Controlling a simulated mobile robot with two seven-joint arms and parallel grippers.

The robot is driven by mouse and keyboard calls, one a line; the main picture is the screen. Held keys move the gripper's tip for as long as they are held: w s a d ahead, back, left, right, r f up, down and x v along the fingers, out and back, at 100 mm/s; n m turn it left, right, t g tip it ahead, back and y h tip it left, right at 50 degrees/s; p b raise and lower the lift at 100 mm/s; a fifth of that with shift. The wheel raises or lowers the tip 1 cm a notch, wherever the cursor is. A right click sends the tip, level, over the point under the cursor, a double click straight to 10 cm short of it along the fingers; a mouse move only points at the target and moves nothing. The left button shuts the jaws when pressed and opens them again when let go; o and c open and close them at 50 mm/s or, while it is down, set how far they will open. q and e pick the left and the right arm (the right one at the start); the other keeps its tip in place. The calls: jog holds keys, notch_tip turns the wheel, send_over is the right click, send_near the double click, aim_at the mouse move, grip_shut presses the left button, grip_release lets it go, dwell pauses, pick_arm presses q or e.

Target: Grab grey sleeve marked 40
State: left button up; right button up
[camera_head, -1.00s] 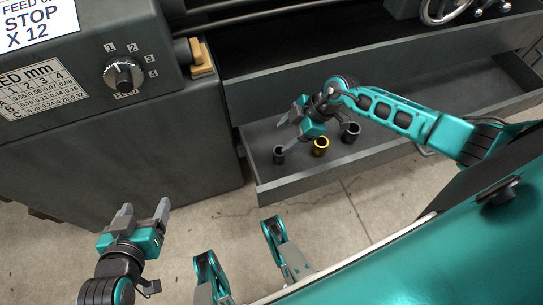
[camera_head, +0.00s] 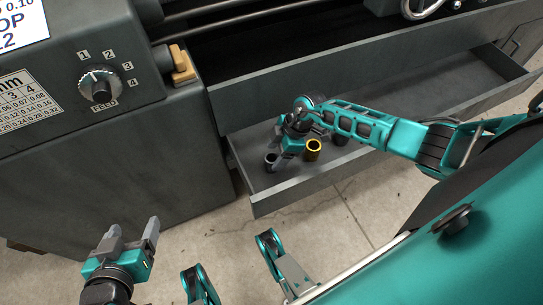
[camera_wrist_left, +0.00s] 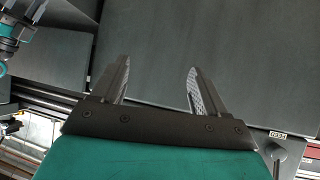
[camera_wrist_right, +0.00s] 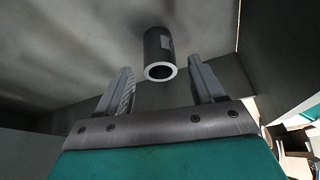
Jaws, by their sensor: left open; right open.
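In the head view the open drawer holds a grey sleeve (camera_head: 270,158) at its left end, a gold sleeve (camera_head: 313,150) beside it, and a dark grey sleeve (camera_head: 340,138) further right, partly hidden by my right arm. My right gripper (camera_head: 282,163) is open and low in the drawer, close to the left grey sleeve. In the right wrist view a grey sleeve (camera_wrist_right: 158,48) lies ahead of the open fingers, roughly centred between them, its hollow end facing me. It has a small paler patch; no number is readable. My left gripper (camera_head: 133,226) is open and empty outside the drawer.
The drawer front (camera_head: 300,192) and its walls rise around the sleeves. The grey machine body (camera_head: 110,165) with a dial (camera_head: 100,85) stands at left. The right half of the drawer (camera_head: 430,100) is clear. Concrete floor (camera_head: 335,212) lies in front.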

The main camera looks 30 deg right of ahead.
aim_at(269, 160)
jog(key=b+x, duration=0.1)
jog(key=x, duration=0.1)
jog(key=b+x, duration=0.1)
jog(key=x, duration=0.1)
jog(key=shift+w+a+b, duration=0.15)
jog(key=shift+w+b, duration=0.05)
jog(key=shift+b, duration=0.1)
jog(key=shift+a+f, duration=0.15)
jog(key=shift+f, duration=0.15)
jog(key=shift+w, duration=0.1)
jog(key=c, duration=1.1)
pick_arm(q)
jog(key=shift+w+d+f, duration=0.1)
jog(key=shift+d+f, duration=0.35)
jog(key=shift+f, duration=0.3)
pick_arm(e)
jog(key=shift+r, duration=0.1)
jog(key=shift+r, duration=0.15)
